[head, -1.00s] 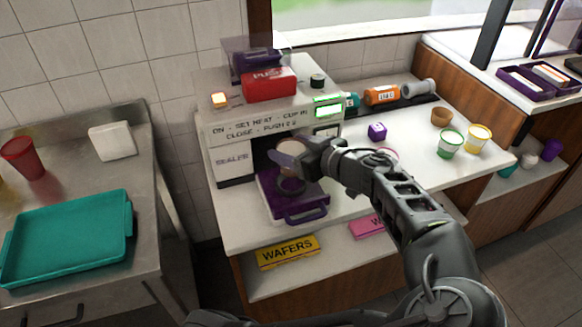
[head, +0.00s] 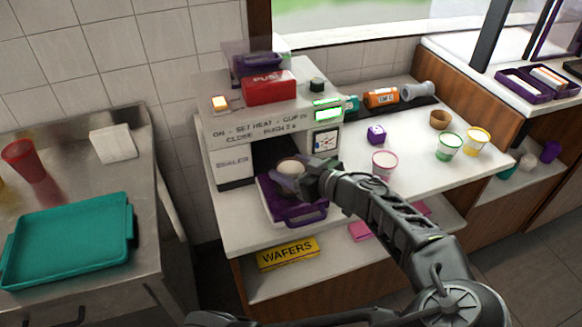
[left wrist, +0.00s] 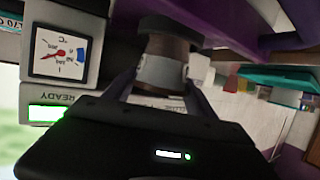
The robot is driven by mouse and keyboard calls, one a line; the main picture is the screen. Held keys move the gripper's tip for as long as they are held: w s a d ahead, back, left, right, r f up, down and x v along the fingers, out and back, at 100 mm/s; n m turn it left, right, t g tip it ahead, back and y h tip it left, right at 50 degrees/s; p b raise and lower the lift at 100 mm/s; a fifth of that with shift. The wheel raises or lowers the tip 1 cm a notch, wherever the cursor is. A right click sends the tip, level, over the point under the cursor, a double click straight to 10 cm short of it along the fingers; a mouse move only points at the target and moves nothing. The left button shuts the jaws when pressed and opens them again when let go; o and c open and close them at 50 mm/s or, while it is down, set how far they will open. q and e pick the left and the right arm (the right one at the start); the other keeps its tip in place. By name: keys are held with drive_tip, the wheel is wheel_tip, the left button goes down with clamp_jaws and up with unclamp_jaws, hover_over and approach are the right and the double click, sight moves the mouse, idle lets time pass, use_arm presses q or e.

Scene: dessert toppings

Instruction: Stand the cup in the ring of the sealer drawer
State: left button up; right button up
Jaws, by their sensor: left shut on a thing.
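The cup (head: 291,166) has a pale top and is in my left gripper (head: 308,179). In the left wrist view the cup (left wrist: 163,62) shows as a grey and brown body between the two fingers (left wrist: 160,86). The purple sealer drawer (head: 308,218) is pulled out of the white sealer (head: 234,170). The cup is upright over the drawer's ring area, low down. The ring is mostly hidden by the cup and gripper, so I cannot tell whether the cup's base is inside it. My right gripper is not in view.
The sealer's red push block (head: 269,87) is above the drawer opening. A pink-rimmed cup (head: 384,164), a green cup (head: 450,146) and a yellow cup (head: 477,141) stand on the counter to the right. A teal tray (head: 70,240) lies at left.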

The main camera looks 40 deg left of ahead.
use_arm(q)
drive_tip(key=shift+f, duration=0.1)
drive_tip(key=o, duration=1.2)
drive_tip(key=shift+f, duration=0.1)
drive_tip(key=o, duration=0.5)
drive_tip(key=shift+c, duration=0.2)
drive_tip(key=shift+r, duration=0.25)
drive_tip(key=b+v, duration=0.2)
drive_tip(key=v, duration=1)
drive_tip(key=shift+b, duration=0.3)
